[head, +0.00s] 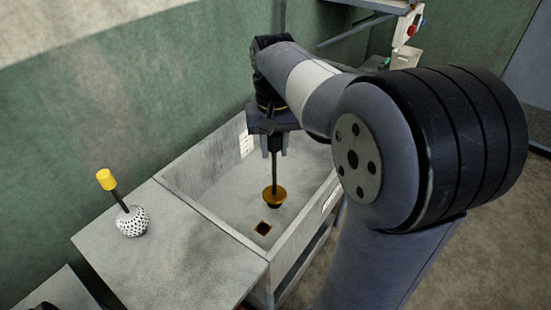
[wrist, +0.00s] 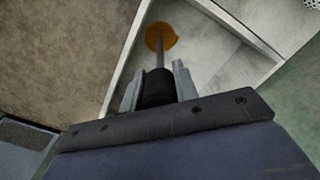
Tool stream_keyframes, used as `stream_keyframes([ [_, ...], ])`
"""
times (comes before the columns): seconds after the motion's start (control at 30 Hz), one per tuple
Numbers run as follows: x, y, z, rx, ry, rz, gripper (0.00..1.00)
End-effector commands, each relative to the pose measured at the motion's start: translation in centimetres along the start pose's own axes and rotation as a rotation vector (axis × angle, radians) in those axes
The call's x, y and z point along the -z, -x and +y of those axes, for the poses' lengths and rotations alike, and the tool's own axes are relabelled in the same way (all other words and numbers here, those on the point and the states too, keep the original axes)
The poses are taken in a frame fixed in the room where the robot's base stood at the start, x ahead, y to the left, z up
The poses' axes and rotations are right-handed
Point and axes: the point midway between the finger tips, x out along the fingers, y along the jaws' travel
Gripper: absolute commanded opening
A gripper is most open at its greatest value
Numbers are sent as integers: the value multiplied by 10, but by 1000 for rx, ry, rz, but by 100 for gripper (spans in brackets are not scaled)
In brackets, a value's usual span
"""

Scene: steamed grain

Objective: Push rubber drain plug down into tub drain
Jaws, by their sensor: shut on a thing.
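The drain plug (head: 274,196) is an orange-brown disc with a darker underside, on a thin upright rod with a black handle. My gripper (head: 273,146) is shut on the black handle, and the plug hangs below it inside the grey tub (head: 318,222). In the wrist view my gripper (wrist: 157,88) holds the handle and the plug (wrist: 161,37) shows at the rod's far end; the drain cannot be seen there.
A grey counter (head: 165,262) adjoins the tub on the left. On it stands a white, dark-spotted ball-shaped holder (head: 132,221) with a yellow-topped black handle (head: 106,180). The tub walls surround the plug. A green wall (head: 130,110) stands behind.

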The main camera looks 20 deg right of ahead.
Motion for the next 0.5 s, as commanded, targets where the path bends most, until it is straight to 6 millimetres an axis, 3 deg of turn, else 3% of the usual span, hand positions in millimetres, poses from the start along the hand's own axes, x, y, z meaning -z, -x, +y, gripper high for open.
stream_keyframes([
  [0.2,39,-45,-8,-1,0,-6,0],
  [0.5,80,-115,-17,-1,0,-7,0],
])
